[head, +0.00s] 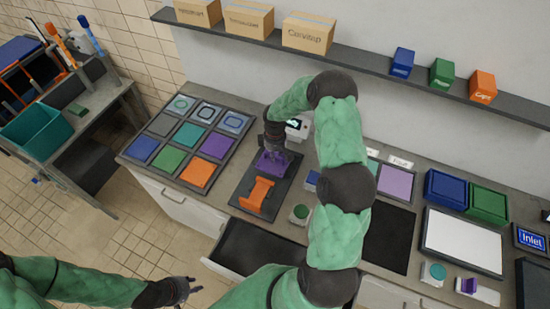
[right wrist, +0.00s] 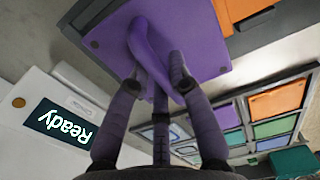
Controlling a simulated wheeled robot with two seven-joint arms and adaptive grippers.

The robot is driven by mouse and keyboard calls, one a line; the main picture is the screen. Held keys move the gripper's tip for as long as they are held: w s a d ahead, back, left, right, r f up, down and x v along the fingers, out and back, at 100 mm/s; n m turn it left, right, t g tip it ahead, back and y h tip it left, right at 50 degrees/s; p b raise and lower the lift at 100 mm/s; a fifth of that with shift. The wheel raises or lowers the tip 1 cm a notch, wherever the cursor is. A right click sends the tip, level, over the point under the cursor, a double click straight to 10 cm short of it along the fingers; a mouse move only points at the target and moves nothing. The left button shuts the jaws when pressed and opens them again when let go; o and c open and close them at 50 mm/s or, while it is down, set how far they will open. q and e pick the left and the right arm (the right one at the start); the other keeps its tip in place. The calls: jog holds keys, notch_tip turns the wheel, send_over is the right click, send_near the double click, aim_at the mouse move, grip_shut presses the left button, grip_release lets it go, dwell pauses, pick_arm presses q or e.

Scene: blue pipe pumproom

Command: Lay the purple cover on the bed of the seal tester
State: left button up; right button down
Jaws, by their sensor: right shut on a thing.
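The purple cover (head: 272,164) is a flat plate with a raised handle, over the back part of a dark base plate (head: 240,187). In the right wrist view the cover (right wrist: 205,55) fills the top middle. My right gripper (head: 273,146) is shut on its handle (right wrist: 152,55). The seal tester's white unit (head: 294,131) stands just right of the cover; its screen reads "Ready" in the right wrist view (right wrist: 62,125). An orange bridge-shaped part (head: 257,194) sits on the plate in front of the cover. I cannot tell whether the cover touches the bed. My left gripper (head: 186,289) is open and empty, low at the left.
A board of coloured tiles (head: 170,158) lies left of the plate. A drawer (head: 255,250) stands open below. A small round green-topped item (head: 300,213) is to the right. A shelf with cardboard boxes (head: 308,33) runs behind. My right arm hides part of the counter.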

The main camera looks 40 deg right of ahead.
jog(key=shift+w+d+f, duration=0.4)
jog(key=shift+w+f, duration=0.1)
jog(key=shift+f, duration=0.2)
jog(key=shift+w+d+f, duration=0.4)
jog(key=shift+w+f, duration=0.05)
jog(key=shift+f, duration=0.2)
jog(key=shift+f+p, duration=0.3)
jog(key=shift+f, duration=1.2)
jog(key=shift+f, duration=0.2)
jog(key=c, duration=1.1)
grip_release()
jog(key=shift+c, duration=0.2)
jog(key=shift+r, duration=0.15)
notch_tip(320, 180, up, 12)
jog(key=shift+r+b, duration=0.1)
jog(key=shift+b, duration=0.25)
